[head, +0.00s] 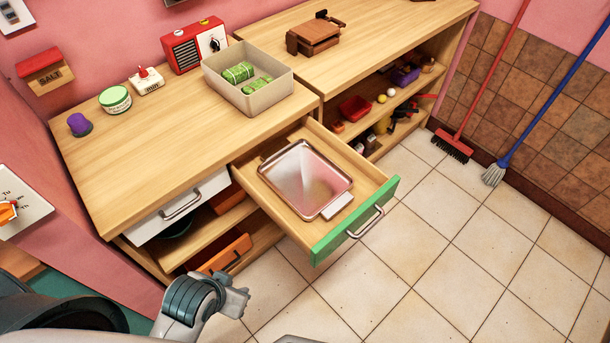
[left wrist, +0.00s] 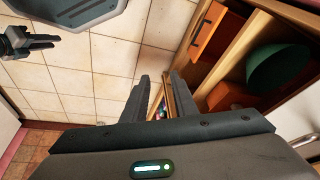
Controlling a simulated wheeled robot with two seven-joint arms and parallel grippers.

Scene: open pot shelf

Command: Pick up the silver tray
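The silver tray (head: 305,180) is a shiny rounded rectangle with a handle at each end. It lies flat inside the open drawer (head: 268,210), which has a green front (head: 355,220). My left gripper (head: 240,298) is in front of the counter, below and left of the drawer, apart from the tray. In the left wrist view its two fingers (left wrist: 160,98) stand apart with nothing between them. What seems to be my right gripper (left wrist: 40,42) shows small at the left edge of that view; its finger state is unclear. The tray does not show clearly there.
The wooden counter (head: 140,150) bears a grey bin (head: 248,82) with green packs, a red radio (head: 195,45) and small items. A closed white drawer (head: 180,208) is left of the open one. Open shelves lie below.

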